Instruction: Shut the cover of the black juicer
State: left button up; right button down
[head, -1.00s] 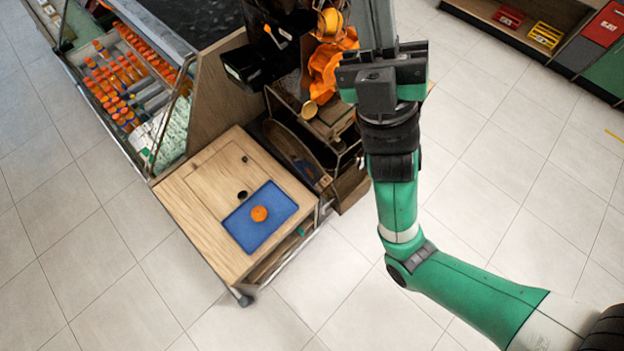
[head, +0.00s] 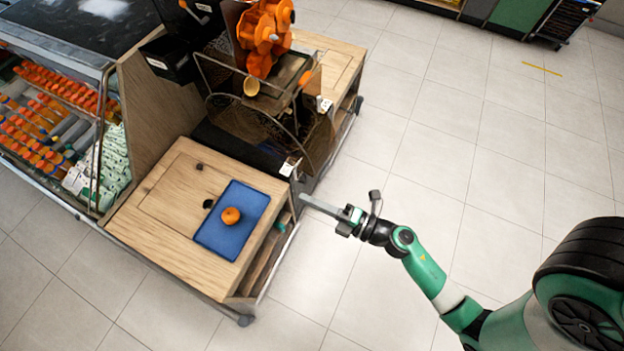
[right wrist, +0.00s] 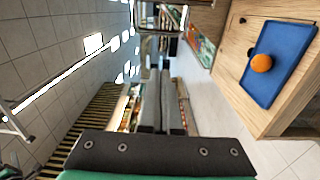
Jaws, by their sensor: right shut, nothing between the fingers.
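The black juicer (head: 212,88) stands at the upper middle of the head view. Its orange pressing parts (head: 264,38) are exposed. Its clear cover (head: 238,118), with a thin curved frame, hangs open in front of and below these parts. My right gripper (head: 304,199) is shut and empty, to the lower right of the cover, pointing left towards the stand. In the head view its tips appear close to the cover's lower right corner; I cannot tell the gap in depth. The shut fingers also show in the right wrist view (right wrist: 161,98); the juicer is not clear there. My left gripper is not in view.
A wooden counter (head: 160,240) in front of the juicer bears a blue tray (head: 240,247) with one orange (head: 231,215). A display case with bottles (head: 40,115) stands at the left. The tiled floor (head: 420,150) at right is clear.

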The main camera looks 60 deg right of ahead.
jog(key=w+a, duration=0.1)
jog(key=w, duration=0.7)
jog(key=shift+s+d, duration=0.65)
jog(key=shift+d, duration=0.25)
jog(key=shift+s+d, duration=0.65)
jog(key=shift+d, duration=0.2)
